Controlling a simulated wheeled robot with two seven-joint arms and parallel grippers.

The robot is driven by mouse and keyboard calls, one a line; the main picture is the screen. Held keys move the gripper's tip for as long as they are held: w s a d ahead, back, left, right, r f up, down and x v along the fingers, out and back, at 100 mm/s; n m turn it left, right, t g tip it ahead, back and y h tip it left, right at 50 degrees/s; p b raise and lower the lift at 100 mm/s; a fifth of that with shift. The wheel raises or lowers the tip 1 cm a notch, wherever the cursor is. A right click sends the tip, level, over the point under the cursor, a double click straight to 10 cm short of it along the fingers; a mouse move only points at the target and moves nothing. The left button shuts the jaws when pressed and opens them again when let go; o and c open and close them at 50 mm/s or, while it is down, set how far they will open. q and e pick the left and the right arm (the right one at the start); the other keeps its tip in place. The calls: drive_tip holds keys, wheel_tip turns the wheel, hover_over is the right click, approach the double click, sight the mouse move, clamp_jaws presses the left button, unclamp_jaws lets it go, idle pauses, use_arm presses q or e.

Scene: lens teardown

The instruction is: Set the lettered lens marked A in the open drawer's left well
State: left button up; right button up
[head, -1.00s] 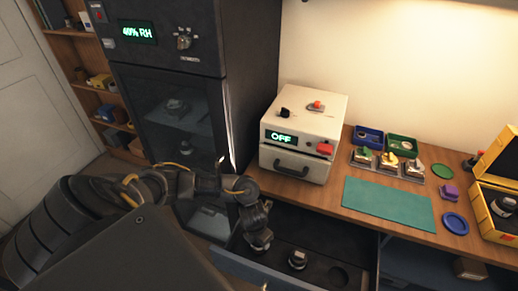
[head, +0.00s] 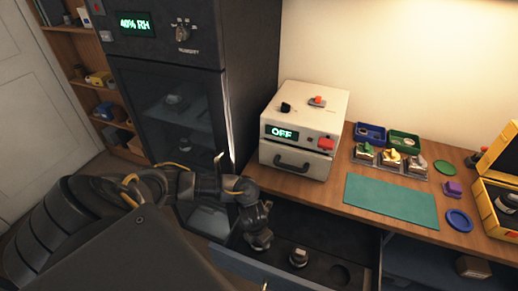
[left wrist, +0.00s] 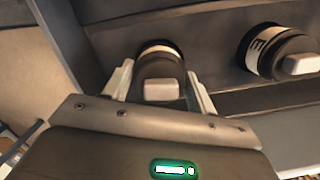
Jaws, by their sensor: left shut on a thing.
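My left gripper (head: 258,240) is low over the left part of the open drawer (head: 322,247). In the left wrist view its two pale fingers (left wrist: 160,74) are shut on a dark round lens (left wrist: 159,67) with a pale band and a light block on top. No letter shows on this lens. I cannot tell whether it rests in the left well, which the gripper and lens cover. A second lens (head: 299,257) stands in the drawer's middle. In the left wrist view this second lens (left wrist: 285,50) has a dark letter, apparently E, on its white band. My right gripper is not in view.
An empty round well (head: 340,274) is at the drawer's right. Above the drawer, the worktop holds a white box reading OFF (head: 303,130), a green mat (head: 391,201), small trays and a yellow case (head: 497,205). A dark humidity cabinet (head: 180,110) stands close behind my left arm.

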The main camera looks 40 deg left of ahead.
use_arm(q)
drive_tip(key=shift+f+b, duration=0.4)
drive_tip(key=shift+f, duration=0.05)
drive_tip(key=o, duration=1.1)
drive_tip(key=shift+r, duration=0.1)
drive_tip(key=shift+c, duration=0.2)
drive_tip(key=shift+o, duration=0.5)
drive_tip(key=shift+o, duration=1.2)
drive_tip(key=shift+r, duration=0.1)
wheel_tip(320, 180, up, 9)
drive_tip(key=p, duration=0.8)
drive_tip(key=shift+p, duration=0.35)
